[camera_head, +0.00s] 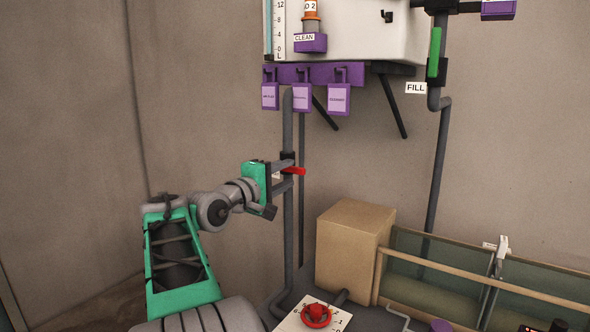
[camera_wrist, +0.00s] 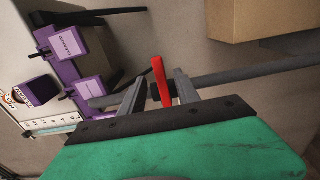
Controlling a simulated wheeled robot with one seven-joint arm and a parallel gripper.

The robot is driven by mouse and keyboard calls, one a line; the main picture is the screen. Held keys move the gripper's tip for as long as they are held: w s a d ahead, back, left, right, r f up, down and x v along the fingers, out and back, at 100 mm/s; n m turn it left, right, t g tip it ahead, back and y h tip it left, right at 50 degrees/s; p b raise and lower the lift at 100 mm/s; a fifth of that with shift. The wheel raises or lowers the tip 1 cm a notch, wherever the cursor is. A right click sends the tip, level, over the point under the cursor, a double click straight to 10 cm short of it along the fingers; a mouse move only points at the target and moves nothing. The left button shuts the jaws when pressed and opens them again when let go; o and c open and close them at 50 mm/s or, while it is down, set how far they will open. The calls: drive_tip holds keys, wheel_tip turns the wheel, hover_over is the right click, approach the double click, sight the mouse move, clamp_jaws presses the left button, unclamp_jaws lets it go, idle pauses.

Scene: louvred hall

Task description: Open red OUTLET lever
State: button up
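The red OUTLET lever (camera_head: 296,171) sits on the grey vertical pipe (camera_head: 288,222) below the wall tank and sticks out sideways, roughly level. In the wrist view the red lever (camera_wrist: 161,80) shows between my two grey fingers. My gripper (camera_head: 290,174) is at the pipe, its fingers above and below the lever in the head view. In the wrist view my gripper (camera_wrist: 159,84) is open, with a gap on each side of the lever. A small white label by the lever is mostly hidden by my gripper.
A white tank (camera_head: 350,35) with purple tags (camera_head: 338,98) hangs above. A FILL label (camera_head: 416,88) and a green lever (camera_head: 434,52) are on the right pipe. A cardboard box (camera_head: 345,262) and a red valve wheel (camera_head: 316,315) stand below. The wall left of the pipe is clear.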

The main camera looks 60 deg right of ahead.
sight(293, 171)
drive_tip(key=d, duration=0.2)
drive_tip(key=shift+s+d, duration=0.2)
drive_tip(key=shift+d, duration=0.1)
drive_tip(key=shift+d+r+p, duration=0.15)
drive_tip(key=shift+d+p, duration=0.05)
drive_tip(key=shift+p, duration=0.25)
drive_tip(key=shift+s+d, duration=0.1)
drive_tip(key=shift+d, duration=0.45)
drive_tip(key=shift+c, duration=0.5)
clamp_jaws()
